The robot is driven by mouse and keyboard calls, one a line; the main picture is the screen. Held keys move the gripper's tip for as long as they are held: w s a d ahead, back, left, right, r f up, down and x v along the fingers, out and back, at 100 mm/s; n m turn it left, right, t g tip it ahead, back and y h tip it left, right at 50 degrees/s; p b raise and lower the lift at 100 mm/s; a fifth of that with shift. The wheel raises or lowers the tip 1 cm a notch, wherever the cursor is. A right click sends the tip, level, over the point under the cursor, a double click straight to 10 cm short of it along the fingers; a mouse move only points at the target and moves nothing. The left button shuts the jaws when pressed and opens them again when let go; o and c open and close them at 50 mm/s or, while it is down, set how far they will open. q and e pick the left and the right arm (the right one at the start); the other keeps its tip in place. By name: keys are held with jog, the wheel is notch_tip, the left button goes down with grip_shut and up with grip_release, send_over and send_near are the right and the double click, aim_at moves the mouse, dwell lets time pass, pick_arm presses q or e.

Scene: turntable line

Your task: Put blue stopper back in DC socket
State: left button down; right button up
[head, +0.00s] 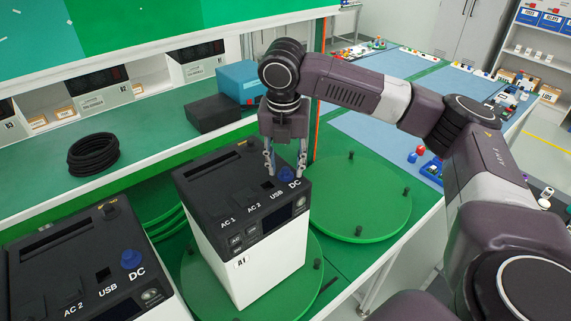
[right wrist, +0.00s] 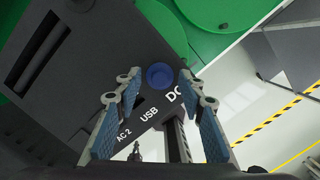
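A black-topped white power unit marked A1 (head: 262,262) stands on a green turntable (head: 192,285), its top labelled AC 1, AC 2, USB and DC. A blue stopper (head: 286,174) sits upright at the DC position, just behind the DC label; how deep it is seated I cannot tell. My right gripper (head: 286,168) points down over it, fingers open on either side. In the right wrist view, the blue stopper (right wrist: 160,76) lies between the open fingertips (right wrist: 160,84), with a gap to each. My left gripper is not in view.
A second unit (head: 75,265) at the front left has its own blue stopper (head: 131,258) by its DC label. An empty green turntable (head: 355,205) with dark pegs lies to the right. A coiled black cable (head: 93,155) and black and blue boxes (head: 240,80) rest on the bench behind.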

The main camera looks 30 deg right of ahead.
jog(key=shift+r, duration=0.1)
notch_tip(320, 180, up, 12)
jog(key=s+a, duration=0.1)
jog(key=shift+s, duration=0.15)
jog(key=shift+a+f, duration=0.1)
jog(key=shift+f, duration=0.1)
